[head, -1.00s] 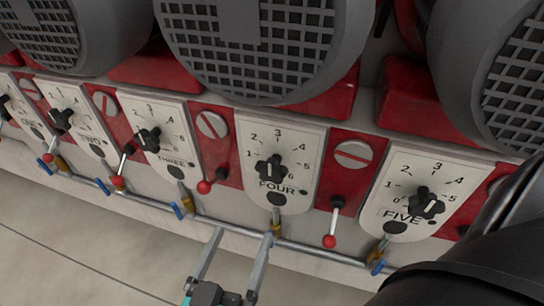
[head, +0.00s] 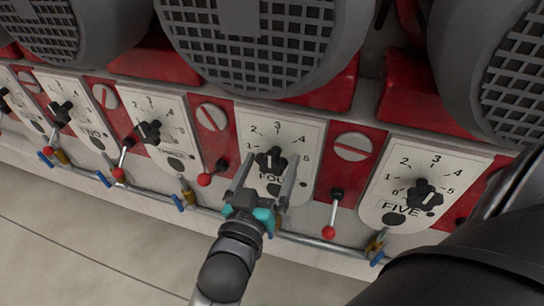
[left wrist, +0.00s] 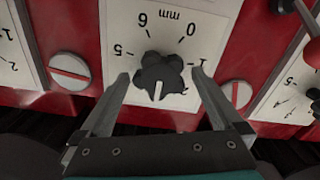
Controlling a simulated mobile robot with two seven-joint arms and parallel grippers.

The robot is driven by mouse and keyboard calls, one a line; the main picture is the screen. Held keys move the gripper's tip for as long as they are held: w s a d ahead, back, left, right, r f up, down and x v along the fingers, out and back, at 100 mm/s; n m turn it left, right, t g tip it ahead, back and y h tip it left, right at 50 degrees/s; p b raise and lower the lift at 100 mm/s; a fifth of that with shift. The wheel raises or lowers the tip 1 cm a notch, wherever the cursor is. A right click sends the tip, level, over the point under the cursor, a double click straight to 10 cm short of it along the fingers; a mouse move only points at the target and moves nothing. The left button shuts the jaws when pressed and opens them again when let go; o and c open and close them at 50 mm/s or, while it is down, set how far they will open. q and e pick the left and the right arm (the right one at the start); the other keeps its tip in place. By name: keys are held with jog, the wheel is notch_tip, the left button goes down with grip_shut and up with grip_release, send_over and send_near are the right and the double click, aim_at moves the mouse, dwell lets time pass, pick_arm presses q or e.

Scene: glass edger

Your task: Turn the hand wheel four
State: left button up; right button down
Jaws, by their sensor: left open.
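Hand wheel four is a black lobed knob (head: 271,161) on a white dial plate (head: 297,132) marked FOUR in the head view. The plate's lettering is partly covered by my gripper. In the left wrist view the black knob (left wrist: 160,74) sits near the middle, with a pale pointer mark and dial numbers around it. My left gripper (head: 262,172) is open in front of this dial. In the left wrist view its two fingers (left wrist: 163,82) stand on either side of the knob, with a visible gap on each side. My right gripper is not in view.
Dial FIVE's knob (head: 425,193) is to the right and dial THREE's knob (head: 149,131) to the left. Red-ball levers stand beside dial four, one at left (head: 205,180) and one at right (head: 328,232). A grey motor housing (head: 262,55) overhangs above. A pipe (head: 318,243) runs below.

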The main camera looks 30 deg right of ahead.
pick_arm(q)
jog(key=shift+x, duration=1)
jog(key=shift+c, duration=0.4)
jog(key=c, duration=1.2)
jog(key=shift+o, duration=0.2)
